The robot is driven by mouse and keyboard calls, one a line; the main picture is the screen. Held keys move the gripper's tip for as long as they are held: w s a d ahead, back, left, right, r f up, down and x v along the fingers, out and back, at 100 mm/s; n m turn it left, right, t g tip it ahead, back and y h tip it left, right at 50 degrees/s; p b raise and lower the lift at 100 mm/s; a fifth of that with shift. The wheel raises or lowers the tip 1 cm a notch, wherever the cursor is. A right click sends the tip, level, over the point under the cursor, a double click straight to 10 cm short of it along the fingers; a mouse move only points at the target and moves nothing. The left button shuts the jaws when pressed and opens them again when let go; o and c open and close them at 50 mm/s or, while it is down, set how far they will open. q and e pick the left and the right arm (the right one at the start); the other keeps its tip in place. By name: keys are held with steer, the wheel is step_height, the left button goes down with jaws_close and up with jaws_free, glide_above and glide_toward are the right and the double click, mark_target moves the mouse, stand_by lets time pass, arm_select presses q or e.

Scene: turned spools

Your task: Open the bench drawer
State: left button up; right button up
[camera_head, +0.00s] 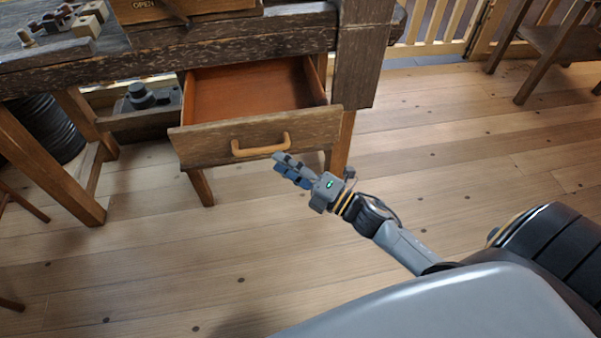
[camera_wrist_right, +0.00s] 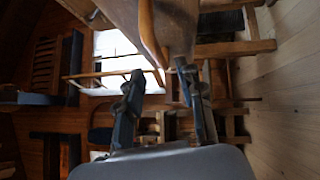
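The bench drawer (camera_head: 200,144) is pulled out under the workbench, and its empty reddish interior shows from above. Its light wooden handle (camera_head: 261,147) is on the drawer front. My right gripper (camera_head: 283,164) is just in front of the handle's right part. In the right wrist view its two fingers (camera_wrist_right: 160,72) are spread apart. The curved handle (camera_wrist_right: 151,38) shows just beyond and between the fingertips, beside the drawer front (camera_wrist_right: 177,28). I see no grip on it; whether a finger touches it I cannot tell. My left gripper is out of view.
The workbench top (camera_head: 190,45) carries a wooden box marked OPEN (camera_head: 190,8) and several small wooden pieces at the left. A dark ribbed container (camera_head: 45,128) stands under the bench at the left. The plank floor (camera_head: 160,255) before the drawer is clear.

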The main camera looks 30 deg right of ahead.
steer(key=v, duration=0.5)
stand_by(0.4)
